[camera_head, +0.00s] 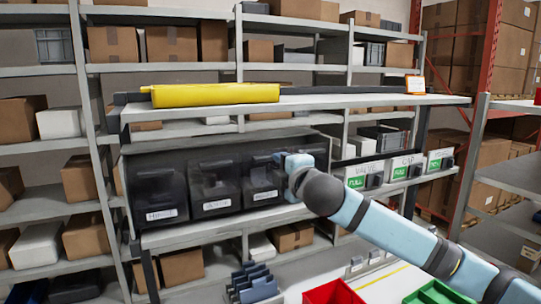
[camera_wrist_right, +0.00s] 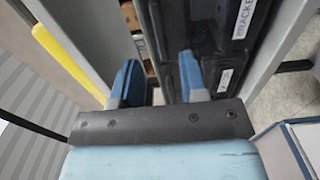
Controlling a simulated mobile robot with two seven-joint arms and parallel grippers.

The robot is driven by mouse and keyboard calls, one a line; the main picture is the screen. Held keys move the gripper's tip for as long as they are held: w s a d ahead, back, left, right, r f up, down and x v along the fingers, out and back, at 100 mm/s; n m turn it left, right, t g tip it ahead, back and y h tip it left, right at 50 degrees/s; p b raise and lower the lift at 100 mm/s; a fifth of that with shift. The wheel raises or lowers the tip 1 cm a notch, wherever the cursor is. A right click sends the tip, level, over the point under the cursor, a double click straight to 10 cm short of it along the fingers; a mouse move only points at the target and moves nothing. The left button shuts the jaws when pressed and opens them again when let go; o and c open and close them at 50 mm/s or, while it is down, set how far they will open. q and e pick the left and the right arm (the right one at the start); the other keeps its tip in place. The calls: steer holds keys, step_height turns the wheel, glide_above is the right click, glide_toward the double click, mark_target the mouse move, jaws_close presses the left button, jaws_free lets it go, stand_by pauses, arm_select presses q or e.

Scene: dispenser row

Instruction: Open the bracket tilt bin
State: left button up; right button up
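A row of dark tilt bins sits on the shelf in the head view. The middle one appears to be the bracket bin (camera_head: 213,183), its label hard to read there; in the wrist view the readable part of its label (camera_wrist_right: 243,20) says "BRACKE". All bin fronts look closed. My right gripper (camera_head: 281,160) is at the upper right of the rightmost dark bin (camera_head: 263,181), to the right of the bracket bin. In the wrist view its blue fingers (camera_wrist_right: 158,82) are apart with nothing held between them; contact with the bin cannot be told. My left gripper is not in view.
White-fronted dispensers (camera_head: 363,177) with green labels stand to the right. Below are a red bin (camera_head: 332,292), a green bin (camera_head: 437,294) and blue-grey dividers (camera_head: 253,284).

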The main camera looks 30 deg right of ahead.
mark_target(269, 159)
steer(key=w+p, duration=0.1)
steer(key=w, duration=0.5)
steer(key=shift+w+d, duration=0.2)
steer(key=shift+c, duration=0.2)
jaws_close()
